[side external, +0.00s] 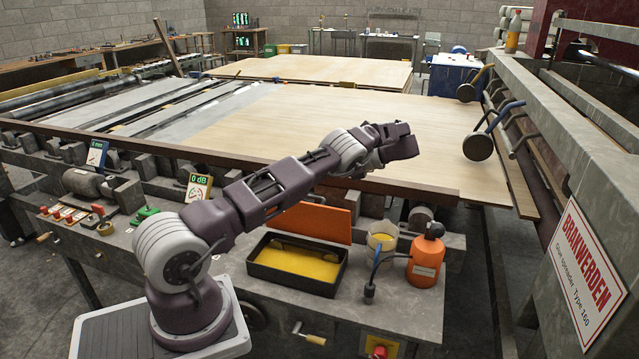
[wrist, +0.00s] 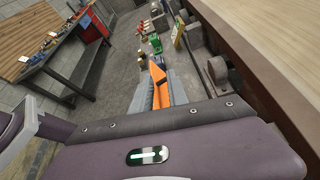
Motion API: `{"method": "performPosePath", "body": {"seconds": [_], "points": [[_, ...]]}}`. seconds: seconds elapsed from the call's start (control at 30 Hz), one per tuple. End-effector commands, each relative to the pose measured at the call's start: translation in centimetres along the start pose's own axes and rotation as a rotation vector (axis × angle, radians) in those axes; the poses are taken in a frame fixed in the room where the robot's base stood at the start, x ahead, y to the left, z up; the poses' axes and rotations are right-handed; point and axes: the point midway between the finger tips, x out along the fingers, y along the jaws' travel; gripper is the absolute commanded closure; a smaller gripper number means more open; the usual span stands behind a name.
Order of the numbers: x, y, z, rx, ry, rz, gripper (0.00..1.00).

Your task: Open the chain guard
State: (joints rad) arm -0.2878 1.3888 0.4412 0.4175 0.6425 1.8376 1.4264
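No part is plainly marked as a chain guard, so I cannot tell which one it is. An upright orange panel (side external: 312,222) stands behind a black open box (side external: 296,282) with a yellow inside, on the grey bench. A narrow orange piece (wrist: 157,84) also shows in the wrist view; it may be the same panel. My gripper (side external: 398,143) is raised above the front edge of the veneer sheets, up and to the right of the panel and apart from it. I see nothing held.
A clear jar (side external: 381,247) with yellow contents and an orange bottle (side external: 426,258) stand right of the box. Small gauges (side external: 199,187) and green and red controls sit to the left. Wide veneer sheets (side external: 440,125) lie behind. A grey machine beam (side external: 560,140) bounds the right side.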

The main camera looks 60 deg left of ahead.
Motion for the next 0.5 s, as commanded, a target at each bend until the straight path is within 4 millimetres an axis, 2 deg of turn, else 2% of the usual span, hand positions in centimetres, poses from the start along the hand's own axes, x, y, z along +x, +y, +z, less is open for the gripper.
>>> {"method": "performPosePath", "body": {"seconds": [0.23, 0.33, 0.43, 0.5], "points": [[0.0, 0.0, 0.1, 0.001, 0.0, 0.001, 0.8], [0.7, -0.1, 0.4, 0.013, 0.036, 0.004, 1.0], [3.6, -0.3, 1.1, 0.069, 0.23, 0.002, 1.0], [5.4, 0.2, 1.2, 0.093, 0.459, -0.034, 1.0]]}}
